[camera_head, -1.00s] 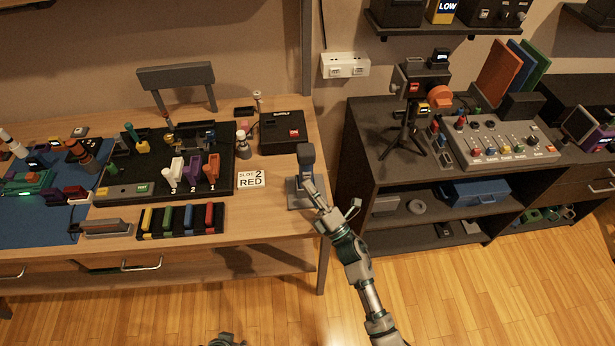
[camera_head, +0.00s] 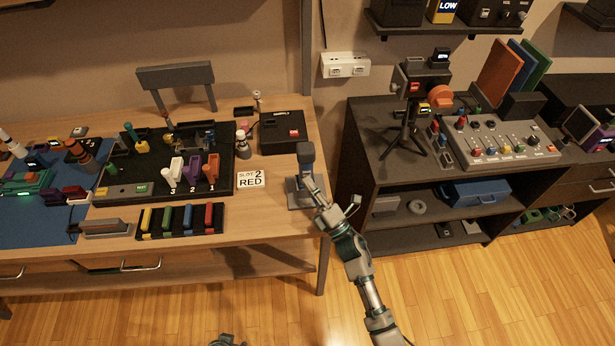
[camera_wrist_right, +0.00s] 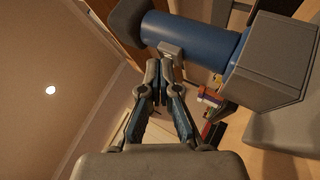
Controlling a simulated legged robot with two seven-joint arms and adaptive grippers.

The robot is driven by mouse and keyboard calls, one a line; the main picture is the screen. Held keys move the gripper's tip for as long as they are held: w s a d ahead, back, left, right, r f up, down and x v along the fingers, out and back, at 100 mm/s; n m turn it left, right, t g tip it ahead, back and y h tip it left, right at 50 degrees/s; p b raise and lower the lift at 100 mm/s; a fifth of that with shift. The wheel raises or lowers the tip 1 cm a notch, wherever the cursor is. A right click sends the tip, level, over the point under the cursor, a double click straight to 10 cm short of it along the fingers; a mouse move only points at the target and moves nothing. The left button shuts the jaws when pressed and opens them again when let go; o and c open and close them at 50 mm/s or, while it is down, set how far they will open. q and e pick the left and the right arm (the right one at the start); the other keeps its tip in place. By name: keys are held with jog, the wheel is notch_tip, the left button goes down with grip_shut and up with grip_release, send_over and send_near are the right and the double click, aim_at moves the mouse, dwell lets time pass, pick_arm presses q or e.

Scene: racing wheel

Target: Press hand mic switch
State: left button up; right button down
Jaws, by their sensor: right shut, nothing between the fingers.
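The hand mic (camera_head: 306,160) stands upright in a grey stand (camera_head: 297,192) at the right end of the wooden table. In the right wrist view it shows as a blue cylinder (camera_wrist_right: 205,43) with a grey block at one end. A small grey switch (camera_wrist_right: 171,51) sticks out of its side. My right gripper (camera_head: 312,184) is shut and empty, with its tips at the mic's near side. In the right wrist view the fingertips (camera_wrist_right: 159,68) are right at the switch; I cannot tell whether they touch it. My left gripper (camera_head: 228,340) shows only in part at the bottom edge.
A "SLOT 2 RED" card (camera_head: 251,180), a black box (camera_head: 282,132) and a rack of coloured bars (camera_head: 181,221) are left of the mic. A dark shelf unit (camera_head: 362,170) stands to the right, past a gap.

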jog(key=shift+w, duration=0.15)
jog(key=shift+s+d, duration=0.1)
jog(key=shift+s, duration=0.65)
jog(key=s+p, duration=0.1)
jog(key=s, duration=0.3)
jog(key=s+p, duration=0.1)
jog(key=s, duration=0.1)
jog(key=shift+d+p, duration=0.3)
dwell(0.4)
